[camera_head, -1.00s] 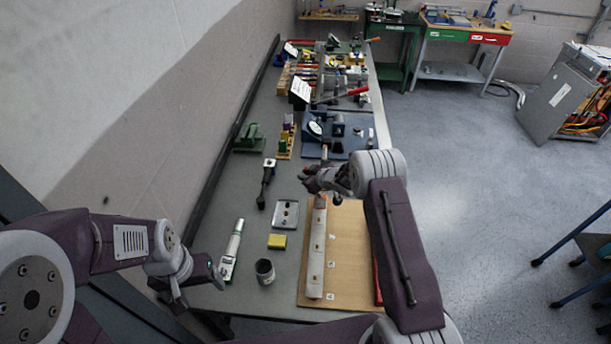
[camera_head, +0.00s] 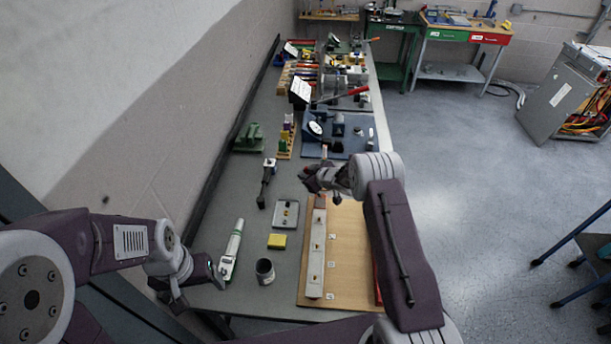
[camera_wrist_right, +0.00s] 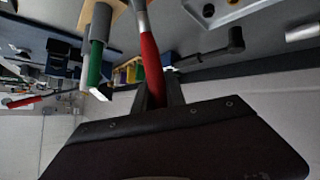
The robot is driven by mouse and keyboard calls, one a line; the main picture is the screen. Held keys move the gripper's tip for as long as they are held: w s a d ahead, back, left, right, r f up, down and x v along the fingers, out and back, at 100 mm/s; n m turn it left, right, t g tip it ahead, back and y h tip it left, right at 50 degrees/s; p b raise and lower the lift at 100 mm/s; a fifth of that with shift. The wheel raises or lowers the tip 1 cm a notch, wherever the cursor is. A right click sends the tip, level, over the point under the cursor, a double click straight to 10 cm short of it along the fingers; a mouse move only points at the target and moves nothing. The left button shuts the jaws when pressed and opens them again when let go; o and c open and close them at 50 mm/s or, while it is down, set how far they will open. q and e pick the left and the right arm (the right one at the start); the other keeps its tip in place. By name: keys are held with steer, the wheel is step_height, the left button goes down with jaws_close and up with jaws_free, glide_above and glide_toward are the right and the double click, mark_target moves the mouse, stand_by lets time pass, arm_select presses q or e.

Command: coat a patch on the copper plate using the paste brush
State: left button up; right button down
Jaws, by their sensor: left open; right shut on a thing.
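My right gripper (camera_head: 316,182) is above the far end of the wooden board. In the right wrist view its fingers (camera_wrist_right: 158,92) are shut on a red handle (camera_wrist_right: 149,58) with a grey neck, which I take to be the paste brush. The brush's tip is outside that view, and I cannot make the brush out in the head view. My left gripper (camera_head: 200,292) is open and empty at the bench's near left. I cannot pick out the copper plate with certainty; a small tan strip (camera_head: 324,152) shows just beyond my right gripper.
A pale bar (camera_head: 316,262) lies along the wooden board (camera_head: 350,262). Left of it are a grey cup (camera_head: 265,271), a yellow block (camera_head: 277,241), a small tray (camera_head: 285,214) and a white-green tube (camera_head: 232,250). A blue-based device (camera_head: 350,142) stands beyond.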

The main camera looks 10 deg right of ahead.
step_height(320, 180, up, 4)
steer(key=p, duration=0.4)
steer(key=shift+a, duration=0.15)
stand_by(2.9)
steer(key=shift+f, duration=0.1)
stand_by(0.6)
